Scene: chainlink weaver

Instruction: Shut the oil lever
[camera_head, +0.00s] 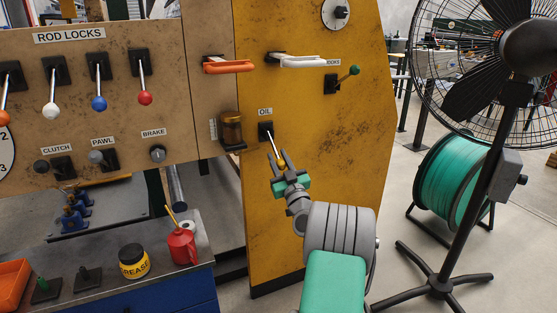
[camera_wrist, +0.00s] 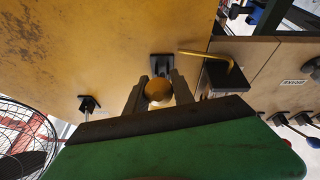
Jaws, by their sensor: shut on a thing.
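The oil lever (camera_head: 273,143) is on the yellow panel below the OIL label (camera_head: 265,112). Its black base (camera_head: 265,130) is on the panel, and its thin metal rod slopes down and right in the head view. My gripper (camera_head: 281,160) is at the rod's lower end, its fingers either side of the knob. In the wrist view the yellow-brown ball knob (camera_wrist: 158,90) sits between the fingertips of my gripper (camera_wrist: 157,92), with the black base (camera_wrist: 161,63) behind it. The gripper is shut on the knob. The fingers partly hide the knob in the head view.
A green-knobbed lever (camera_head: 343,77) and a white handle (camera_head: 300,61) are above. A black fan (camera_head: 490,140) stands right. A bench (camera_head: 195,225) with a red oil can (camera_head: 182,246) is lower left.

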